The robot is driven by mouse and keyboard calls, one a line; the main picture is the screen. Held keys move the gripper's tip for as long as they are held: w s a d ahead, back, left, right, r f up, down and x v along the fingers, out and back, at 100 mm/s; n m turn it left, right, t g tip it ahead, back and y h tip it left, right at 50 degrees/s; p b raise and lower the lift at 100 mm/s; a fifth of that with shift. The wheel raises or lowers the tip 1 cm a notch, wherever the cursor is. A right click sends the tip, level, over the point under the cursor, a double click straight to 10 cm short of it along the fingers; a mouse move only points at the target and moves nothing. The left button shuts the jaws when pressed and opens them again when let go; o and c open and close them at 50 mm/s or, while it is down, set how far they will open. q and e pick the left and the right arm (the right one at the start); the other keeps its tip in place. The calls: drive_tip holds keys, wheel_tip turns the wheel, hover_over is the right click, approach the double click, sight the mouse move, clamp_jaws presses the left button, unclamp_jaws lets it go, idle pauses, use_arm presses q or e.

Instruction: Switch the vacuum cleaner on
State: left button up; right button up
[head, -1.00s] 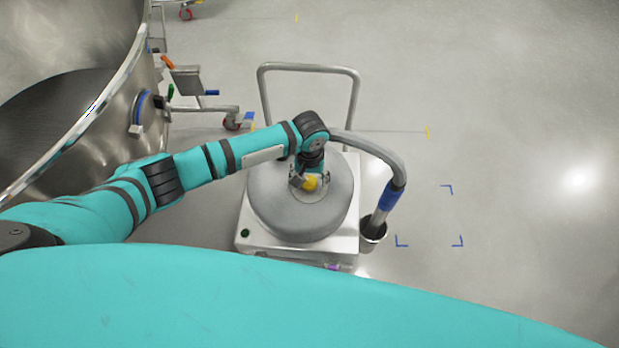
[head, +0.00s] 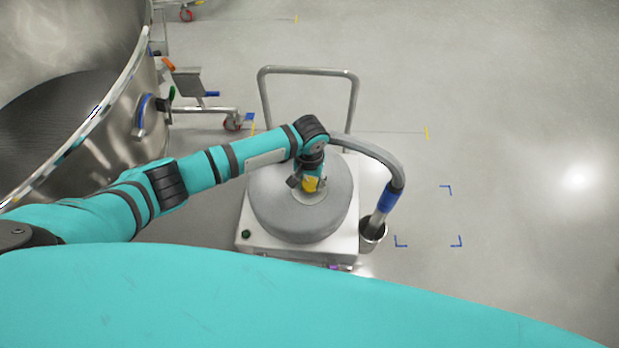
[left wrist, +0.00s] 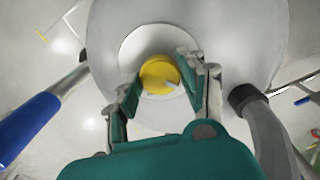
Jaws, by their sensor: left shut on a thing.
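The vacuum cleaner (head: 272,205) stands on the floor, a grey round drum on a pale square base with a tube-frame handle behind it. A yellow round knob (left wrist: 159,75) sits on a light disc in the middle of its top. My left gripper (head: 309,184) is over the top of the drum, shut on the yellow knob. In the left wrist view its two fingers (left wrist: 163,84) lie on either side of the knob. In the head view the gripper partly hides the knob. My right gripper is not in view.
A grey hose (head: 375,152) with a blue cuff runs from the drum to a nozzle in a holder (head: 372,233) at the right. A large steel vessel (head: 125,110) stands at the left. A steel wheeled frame (head: 205,108) is behind it. The floor to the right is clear.

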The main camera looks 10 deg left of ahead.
use_arm(q)
drive_tip(key=m+p, duration=0.2)
drive_tip(key=m, duration=0.1)
drive_tip(key=shift+r+m, duration=0.1)
drive_tip(key=shift+m, duration=0.2)
drive_tip(key=m+p, duration=0.1)
drive_tip(key=m, duration=0.2)
drive_tip(key=shift+m, duration=0.3)
drive_tip(key=m+p, duration=0.1)
drive_tip(key=m, duration=0.3)
drive_tip(key=shift+m, duration=0.3)
drive_tip(key=m, duration=0.4)
drive_tip(key=o, duration=1.2)
